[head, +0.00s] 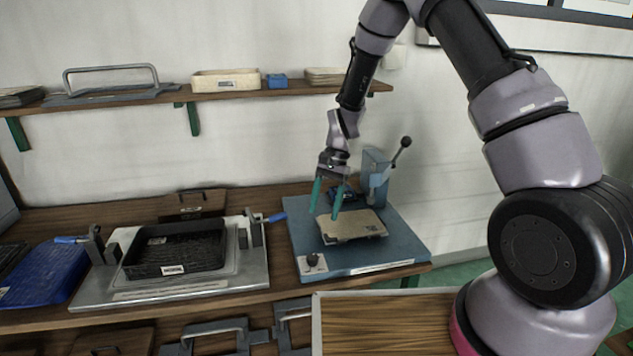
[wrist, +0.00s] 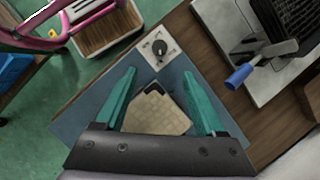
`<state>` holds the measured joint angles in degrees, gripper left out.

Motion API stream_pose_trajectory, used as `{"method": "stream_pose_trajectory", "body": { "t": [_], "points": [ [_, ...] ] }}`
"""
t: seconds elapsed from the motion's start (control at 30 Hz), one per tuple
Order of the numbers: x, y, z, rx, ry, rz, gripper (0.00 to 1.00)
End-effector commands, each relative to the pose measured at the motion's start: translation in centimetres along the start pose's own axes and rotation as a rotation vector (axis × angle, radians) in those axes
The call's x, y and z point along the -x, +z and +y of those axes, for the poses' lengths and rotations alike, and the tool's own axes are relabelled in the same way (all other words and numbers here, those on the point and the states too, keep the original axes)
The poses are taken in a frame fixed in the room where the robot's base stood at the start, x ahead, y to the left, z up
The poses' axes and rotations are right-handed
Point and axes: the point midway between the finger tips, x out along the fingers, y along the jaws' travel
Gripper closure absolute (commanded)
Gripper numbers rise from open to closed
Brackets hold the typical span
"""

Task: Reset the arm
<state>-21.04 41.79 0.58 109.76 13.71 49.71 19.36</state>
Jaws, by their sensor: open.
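My gripper (head: 327,197) hangs with its two teal fingers pointing down above a blue base plate at the right of the bench. The fingers are apart with nothing between them; the wrist view shows the open gripper (wrist: 160,95) too. A beige panel (head: 352,228) lies flat on the blue plate (head: 300,228) below the fingers. In the wrist view the panel (wrist: 155,115) shows between and beyond the fingers, apart from them. My arm reaches in from the right.
A lever press (head: 375,172) stands at the back of the blue plate, close to my gripper. A black tray (head: 175,250) sits in a clamp fixture (head: 255,272) to the left. A wall shelf (head: 150,97) holds a cream bin (head: 226,80) and a small blue box (head: 276,81).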

Motion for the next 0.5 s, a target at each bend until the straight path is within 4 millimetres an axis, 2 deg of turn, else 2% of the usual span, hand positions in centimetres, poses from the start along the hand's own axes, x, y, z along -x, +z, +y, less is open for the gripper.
{"method": "stream_pose_trajectory", "body": {
  "t": [0.03,0.2,0.3,0.5],
  "points": [
    [2.4,0.1,0.1,0.011,-0.026,0.023,0.28],
    [10.9,1.2,2.2,0.064,-0.109,0.112,0.28],
    [15.5,2.3,4.0,0.096,-0.154,0.172,0.28],
    [23.2,5.0,8.6,0.154,-0.233,0.301,0.28]
  ]
}}
